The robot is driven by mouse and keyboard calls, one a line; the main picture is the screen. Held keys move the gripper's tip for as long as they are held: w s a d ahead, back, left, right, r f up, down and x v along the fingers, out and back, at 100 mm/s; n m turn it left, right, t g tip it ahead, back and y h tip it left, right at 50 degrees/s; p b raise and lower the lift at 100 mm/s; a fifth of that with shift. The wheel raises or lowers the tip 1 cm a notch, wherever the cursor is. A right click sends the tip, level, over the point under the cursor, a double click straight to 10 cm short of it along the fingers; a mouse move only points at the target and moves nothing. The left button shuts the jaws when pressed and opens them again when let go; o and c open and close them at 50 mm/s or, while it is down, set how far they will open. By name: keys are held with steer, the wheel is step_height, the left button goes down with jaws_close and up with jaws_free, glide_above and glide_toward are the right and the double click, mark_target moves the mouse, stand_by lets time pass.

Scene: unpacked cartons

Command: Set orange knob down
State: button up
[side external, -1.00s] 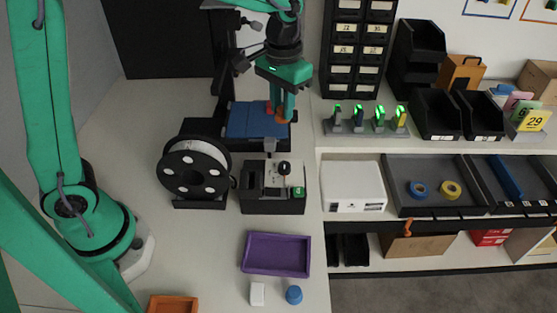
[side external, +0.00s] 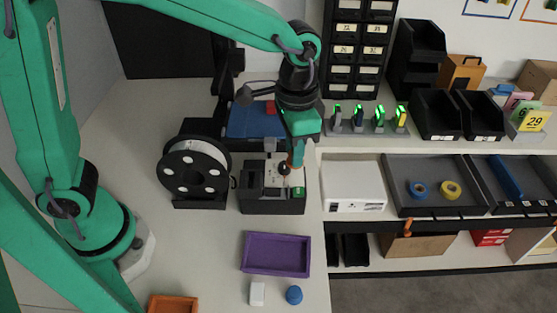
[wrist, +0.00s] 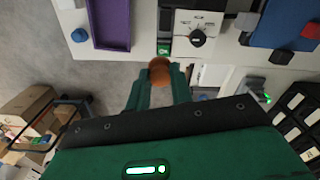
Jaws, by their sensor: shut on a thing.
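The orange knob (side external: 293,161) is between the fingers of my gripper (side external: 297,152). It also shows at the fingertips in the wrist view (wrist: 159,69). My gripper is shut on it and holds it over the right part of a dark control box (side external: 268,207) in the side view. I cannot tell the exact height above the box. The box has a pale panel with a black knob (wrist: 197,38) and a green button (side external: 298,192).
A purple tray (side external: 247,268), a white block (side external: 257,294) and a blue round piece (side external: 293,295) lie nearer the front. An orange tray (side external: 171,299) is front left. A filament spool (side external: 194,168) stands left of the box. A red piece (side external: 270,107) lies on the blue printer bed (side external: 246,122).

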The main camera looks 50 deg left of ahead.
steer(key=s+d+f+m, duration=0.2)
steer(key=s+d+m, duration=0.3)
steer(key=s, duration=0.4)
steer(key=s+d+f+m, duration=0.2)
steer(key=s+d+m, duration=0.3)
steer(key=s+m, duration=0.3)
steer(key=shift+s+d+f, duration=0.35)
steer(key=shift+s, duration=0.95)
steer(key=shift+w, duration=0.1)
glide_above(291, 257)
step_height(291, 257, down, 7)
steer(key=shift+f, duration=2)
steer(key=shift+f, duration=0.15)
steer(key=o, duration=0.7)
steer(key=shift+c, duration=0.2)
